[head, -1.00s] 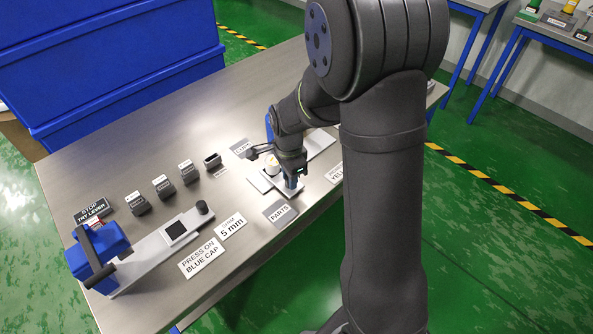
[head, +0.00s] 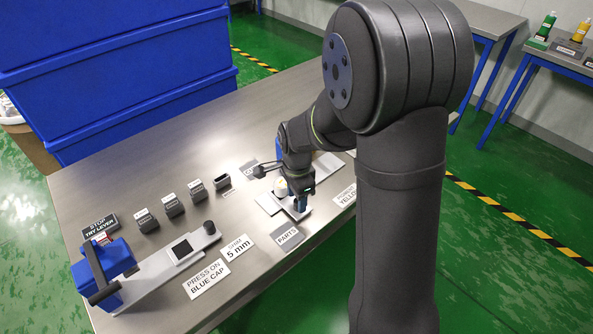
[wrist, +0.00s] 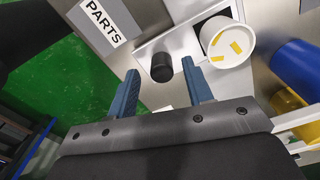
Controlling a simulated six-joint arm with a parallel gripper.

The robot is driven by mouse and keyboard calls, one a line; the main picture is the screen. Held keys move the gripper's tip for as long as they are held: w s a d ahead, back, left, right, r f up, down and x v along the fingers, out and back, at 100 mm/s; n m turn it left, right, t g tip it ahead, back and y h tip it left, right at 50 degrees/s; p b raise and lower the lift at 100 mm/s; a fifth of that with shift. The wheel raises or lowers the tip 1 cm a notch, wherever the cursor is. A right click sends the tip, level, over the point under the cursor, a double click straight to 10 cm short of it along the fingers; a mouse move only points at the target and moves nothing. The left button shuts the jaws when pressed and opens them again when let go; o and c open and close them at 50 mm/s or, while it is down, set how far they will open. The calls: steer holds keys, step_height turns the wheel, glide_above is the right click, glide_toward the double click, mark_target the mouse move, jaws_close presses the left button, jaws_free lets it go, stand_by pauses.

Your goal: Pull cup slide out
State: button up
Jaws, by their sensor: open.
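The cup slide is a pale plate (wrist: 182,45) with an upright black knob (wrist: 162,67) near its end. A white cup (wrist: 228,42) with yellow pieces inside stands on the plate beside the knob. My gripper (wrist: 160,68) is open, its two blue fingers pointing toward the knob, which appears between the fingertips. Whether a finger touches the knob I cannot tell. In the head view my gripper (head: 300,204) is low over the plate (head: 268,203), beside the cup (head: 281,187); the knob is hidden there.
A grey PARTS block (head: 287,238) lies near the table's front edge. A blue lever unit (head: 103,272) with its own plate and black knob (head: 209,228) stands at left. Several small dark blocks (head: 172,206) stand behind it. Blue crates (head: 115,60) rise behind the table.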

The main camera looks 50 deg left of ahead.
step_height(320, 180, up, 16)
stand_by(0.3)
steer(key=shift+f, duration=0.2)
stand_by(0.3)
step_height(320, 180, down, 17)
steer(key=shift+f, duration=0.2)
stand_by(0.4)
steer(key=shift+r, duration=0.1)
